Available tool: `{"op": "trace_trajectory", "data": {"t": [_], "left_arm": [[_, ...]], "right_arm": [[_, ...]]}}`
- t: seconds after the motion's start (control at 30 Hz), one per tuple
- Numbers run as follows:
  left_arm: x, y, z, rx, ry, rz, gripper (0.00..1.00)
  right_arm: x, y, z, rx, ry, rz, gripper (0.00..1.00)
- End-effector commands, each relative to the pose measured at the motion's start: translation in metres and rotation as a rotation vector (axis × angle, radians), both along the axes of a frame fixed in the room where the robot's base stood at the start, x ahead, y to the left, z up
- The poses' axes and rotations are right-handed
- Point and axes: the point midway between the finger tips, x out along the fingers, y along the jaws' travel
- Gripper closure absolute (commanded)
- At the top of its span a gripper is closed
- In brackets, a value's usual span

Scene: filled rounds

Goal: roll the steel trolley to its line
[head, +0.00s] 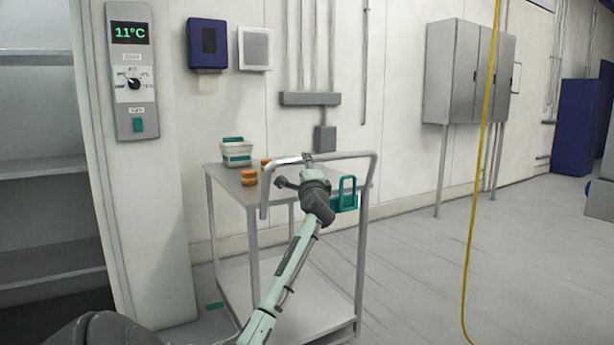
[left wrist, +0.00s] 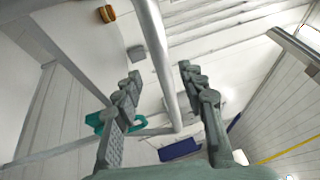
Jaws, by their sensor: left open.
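The steel trolley (head: 232,184) stands in front of the wall, with a top shelf, a lower shelf and a raised push handle (head: 340,155) at its near right end. My left gripper (head: 306,161) is at the handle's bar. In the left wrist view its fingers (left wrist: 161,72) are open, and the handle bar (left wrist: 155,45) runs between them in the picture. I cannot tell whether they touch it. A short teal mark (head: 215,306) lies on the floor left of the trolley; I cannot tell if it is part of the line. My right gripper is not in view.
A white-and-teal tub (head: 236,153) and orange round items (head: 248,177) stand on the trolley top. A teal holder (head: 344,196) hangs by the handle. A yellow cable (head: 480,170) hangs to the right. Shelving (head: 40,170) is at left; the floor at right is open.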

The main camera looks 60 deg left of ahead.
Motion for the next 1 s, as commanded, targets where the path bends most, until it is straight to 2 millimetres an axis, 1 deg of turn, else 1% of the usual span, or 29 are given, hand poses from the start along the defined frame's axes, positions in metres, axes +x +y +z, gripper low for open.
{"op": "trace_trajectory", "data": {"t": [0.03,0.1,0.2,0.3,0.47,1.0], "left_arm": [[-0.005,-0.011,-0.003,0.001,0.001,-0.003,0.59],[-0.011,-0.023,-0.005,0.000,0.001,-0.002,0.59],[-0.019,-0.036,-0.008,0.000,0.000,0.000,0.59],[-0.024,-0.044,-0.010,-0.001,0.000,0.001,0.59],[-0.027,-0.049,-0.010,0.000,0.001,0.002,0.59],[-0.026,-0.049,-0.010,-0.001,0.000,0.002,0.59]], "right_arm": [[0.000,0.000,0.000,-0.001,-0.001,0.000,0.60],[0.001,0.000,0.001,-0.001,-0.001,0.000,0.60],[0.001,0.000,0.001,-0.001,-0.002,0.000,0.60],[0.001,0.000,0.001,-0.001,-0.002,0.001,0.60],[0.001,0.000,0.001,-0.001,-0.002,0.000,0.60],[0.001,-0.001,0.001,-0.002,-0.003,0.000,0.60]]}}
